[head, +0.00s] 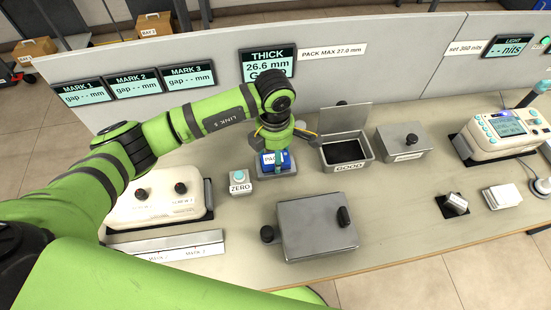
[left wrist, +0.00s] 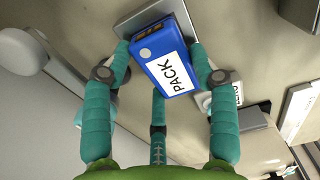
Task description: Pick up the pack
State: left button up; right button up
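The pack (head: 268,161) is a blue block with a white label reading PACK. It sits on a small grey gauge plate (head: 288,173) near the middle of the bench. My left gripper (head: 278,152) is over it, pointing down. In the left wrist view the pack (left wrist: 160,52) lies between the two teal side fingertips of the left gripper (left wrist: 160,50), with the third finger at its near end. The fingertips are close to its sides; I cannot tell whether they press on it. My right gripper is not in view.
The THICK display (head: 267,66) reads 26.6 mm; a sign (head: 332,51) reads PACK MAX 27.0 mm. Right of the pack stands an open GOOD bin (head: 347,167) and a lidded grey box (head: 404,142). A ZERO button box (head: 240,182) is at left, a larger lidded box (head: 315,228) in front.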

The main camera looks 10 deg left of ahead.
pick_arm(q)
jog(key=shift+c, duration=1.1)
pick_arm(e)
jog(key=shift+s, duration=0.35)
